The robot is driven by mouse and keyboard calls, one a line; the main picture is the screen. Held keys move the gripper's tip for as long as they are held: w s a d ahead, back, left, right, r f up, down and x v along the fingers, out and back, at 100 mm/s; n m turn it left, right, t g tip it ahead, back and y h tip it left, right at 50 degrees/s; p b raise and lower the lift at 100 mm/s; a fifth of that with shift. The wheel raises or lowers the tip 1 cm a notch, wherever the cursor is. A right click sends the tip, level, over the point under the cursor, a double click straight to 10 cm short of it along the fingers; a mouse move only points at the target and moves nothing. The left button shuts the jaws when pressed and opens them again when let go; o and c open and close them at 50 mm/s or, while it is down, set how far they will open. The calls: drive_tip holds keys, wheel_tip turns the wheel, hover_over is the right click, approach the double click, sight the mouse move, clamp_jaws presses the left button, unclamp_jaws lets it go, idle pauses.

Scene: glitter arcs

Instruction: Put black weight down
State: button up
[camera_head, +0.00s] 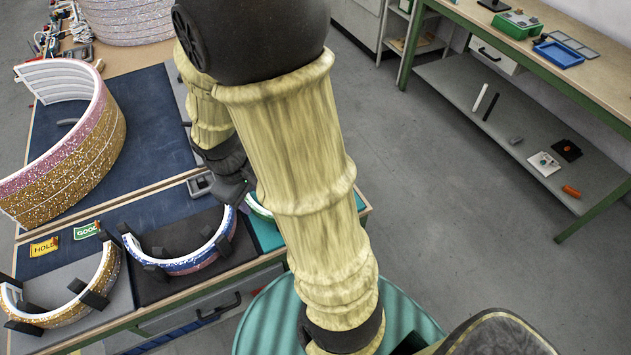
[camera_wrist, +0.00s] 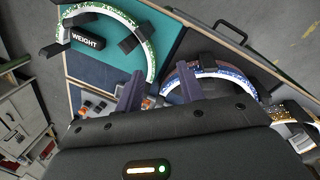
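A black block labelled WEIGHT (camera_wrist: 88,42) lies on the teal mat (camera_wrist: 185,22) in the wrist view, inside the curve of a green glitter arc (camera_wrist: 150,48). It is at the upper left, apart from my fingers. My gripper (camera_wrist: 158,90) is open, with its two dark fingers spread and no object visible between them. In the head view my gripper (camera_head: 232,190) is at the right end of the blue-red glitter arc (camera_head: 190,262), partly covered by my arm. The weight is hidden behind my arm there.
Black blocks stand along the blue-red arc and a gold arc (camera_head: 75,308). HOLD (camera_head: 43,247) and GOOD (camera_head: 87,231) signs stand behind them. A large pink-gold arc (camera_head: 75,150) stands at the left. Open floor (camera_head: 440,190) lies right, before a workbench (camera_head: 590,70).

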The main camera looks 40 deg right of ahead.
drive_tip(key=w+d+f+n+g+h, duration=0.2)
drive_tip(key=w+d+f+n+h, duration=0.4)
drive_tip(key=d+n, duration=0.4)
drive_tip(key=shift+w+d+n+h+p, duration=0.3)
drive_tip(key=shift+w+n+h, duration=0.15)
drive_tip(key=shift+w, duration=0.65)
drive_tip(key=x, duration=1.2)
drive_tip(key=shift+s+d+p, duration=0.1)
drive_tip(key=shift+s+p, duration=0.05)
drive_tip(key=shift+p, duration=0.25)
drive_tip(key=shift+s+p+x, duration=0.1)
drive_tip(key=shift+p+x, duration=0.2)
drive_tip(key=shift+x, duration=1)
drive_tip(key=shift+s+p+x, duration=0.15)
drive_tip(key=shift+p+x, duration=0.1)
drive_tip(key=shift+x, duration=1.05)
